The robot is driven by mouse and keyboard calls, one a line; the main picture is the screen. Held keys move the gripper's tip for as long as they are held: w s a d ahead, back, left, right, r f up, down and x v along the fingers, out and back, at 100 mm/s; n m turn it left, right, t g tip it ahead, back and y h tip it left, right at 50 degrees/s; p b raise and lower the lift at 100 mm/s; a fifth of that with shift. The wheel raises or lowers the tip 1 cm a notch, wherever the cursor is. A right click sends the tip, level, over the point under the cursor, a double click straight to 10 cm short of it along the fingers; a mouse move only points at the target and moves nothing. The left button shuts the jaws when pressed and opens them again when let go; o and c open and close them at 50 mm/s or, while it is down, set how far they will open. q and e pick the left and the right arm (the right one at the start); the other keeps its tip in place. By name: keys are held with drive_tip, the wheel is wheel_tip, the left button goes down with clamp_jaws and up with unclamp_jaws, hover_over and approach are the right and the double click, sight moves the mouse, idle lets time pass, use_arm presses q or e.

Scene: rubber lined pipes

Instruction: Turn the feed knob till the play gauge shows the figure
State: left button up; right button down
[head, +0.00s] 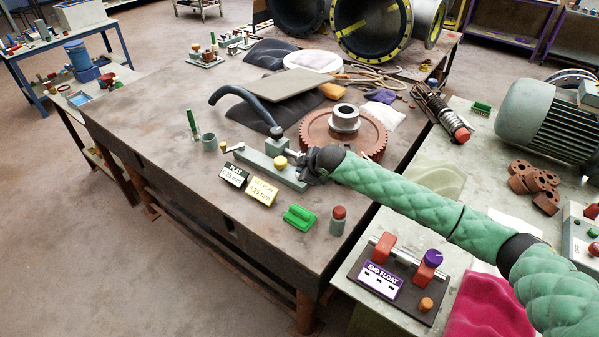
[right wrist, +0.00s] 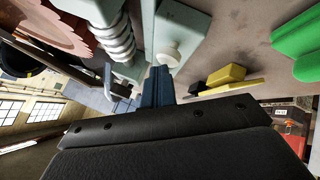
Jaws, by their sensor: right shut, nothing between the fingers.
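I cannot tell which part is the feed knob. The black play gauge (head: 233,175) in front of it seems to read 0.25 mm. The yellow set-play card (head: 262,191) beside it also seems to read 0.25 mm; both are small. My right gripper (head: 301,160) is at the fixture's right end. In the right wrist view its blue fingers (right wrist: 158,84) are shut and empty, close to a pale round knob (right wrist: 168,54); contact is unclear.
A brown gear wheel (head: 372,133) lies behind the fixture. An end float panel (head: 375,282) with a purple knob (head: 433,257) sits on the right-hand bench, under my arm.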

drive_tip(key=shift+r+p, duration=0.8)
drive_tip(key=shift+r, duration=0.2)
wheel_tip(320, 180, up, 5)
drive_tip(key=p, duration=0.3)
drive_tip(key=shift+p, duration=0.35)
idle(0.5)
